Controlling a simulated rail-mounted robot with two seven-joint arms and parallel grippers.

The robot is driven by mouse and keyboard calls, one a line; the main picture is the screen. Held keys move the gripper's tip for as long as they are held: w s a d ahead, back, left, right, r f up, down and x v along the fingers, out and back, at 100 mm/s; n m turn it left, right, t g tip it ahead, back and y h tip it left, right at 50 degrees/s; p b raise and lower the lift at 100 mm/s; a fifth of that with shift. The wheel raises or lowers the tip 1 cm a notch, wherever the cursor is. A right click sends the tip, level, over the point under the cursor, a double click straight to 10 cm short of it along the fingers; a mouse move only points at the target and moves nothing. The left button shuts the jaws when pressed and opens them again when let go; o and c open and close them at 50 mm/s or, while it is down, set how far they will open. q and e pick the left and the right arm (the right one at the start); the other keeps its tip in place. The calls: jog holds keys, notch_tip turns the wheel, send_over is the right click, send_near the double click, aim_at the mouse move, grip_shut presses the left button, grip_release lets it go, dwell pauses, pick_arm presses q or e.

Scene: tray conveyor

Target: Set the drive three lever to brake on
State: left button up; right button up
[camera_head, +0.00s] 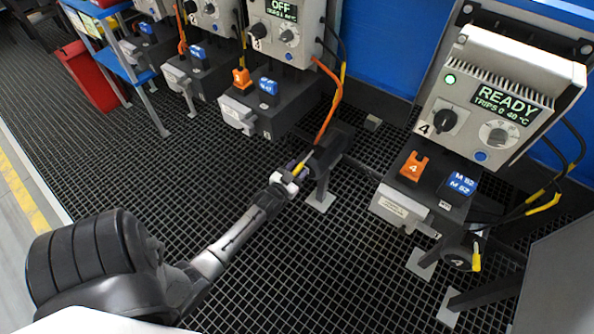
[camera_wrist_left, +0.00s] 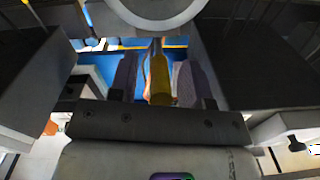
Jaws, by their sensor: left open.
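The drive three lever (camera_head: 298,169) is a short yellow handle below the drive three motor, at the middle of the head view. In the left wrist view the yellow lever (camera_wrist_left: 160,82) stands between the two finger pads. My left gripper (camera_head: 291,179) reaches in from the lower left and is at the lever, its fingers around it. The left gripper (camera_wrist_left: 156,78) is open; I cannot tell whether either pad touches the lever. The lever's hub and any brake marking are hidden. My right gripper is not in view.
The drive three box (camera_head: 285,35) shows OFF above its dark motor (camera_head: 283,110). An orange cable (camera_head: 332,100) hangs close behind the lever. Drive four (camera_head: 500,95) shows READY, with its own yellow-tipped lever (camera_head: 477,258) at right. The grating floor (camera_head: 130,185) at left is clear.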

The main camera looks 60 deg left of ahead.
pick_arm(q)
jog(key=shift+c, duration=0.4)
grip_shut()
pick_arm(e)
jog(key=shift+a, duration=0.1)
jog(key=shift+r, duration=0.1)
